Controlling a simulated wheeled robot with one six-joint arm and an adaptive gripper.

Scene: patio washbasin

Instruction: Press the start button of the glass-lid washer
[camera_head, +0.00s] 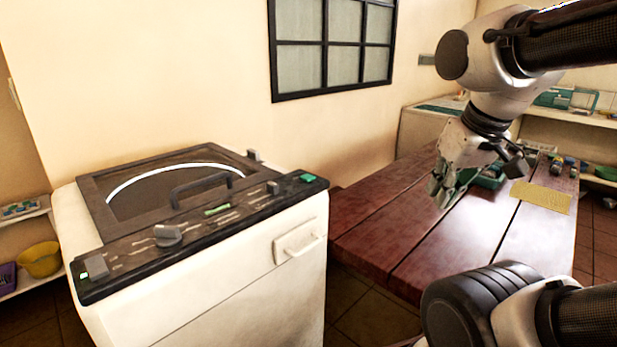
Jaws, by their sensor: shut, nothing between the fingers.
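The washer (220,285) is a white top-loader at the left with a dark-framed glass lid (150,195), which is closed and has a handle on it. Its black front panel carries a grey knob (168,235), a green display-like strip (217,210), a small grey button (272,188) and a green button (307,178) at the right end. A pale lit switch (97,267) is at the left end. The labels are too small to read, so I cannot confirm which is the start button. My gripper (441,192) is shut and empty, right of the washer and apart from it, above the wooden table.
A reddish plank table (400,225) stands right of the washer, with a yellow cloth (541,196) and small items on it. A barred window (332,45) is on the wall behind. A shelf with a yellow bowl (40,259) is at far left. Space above the washer panel is clear.

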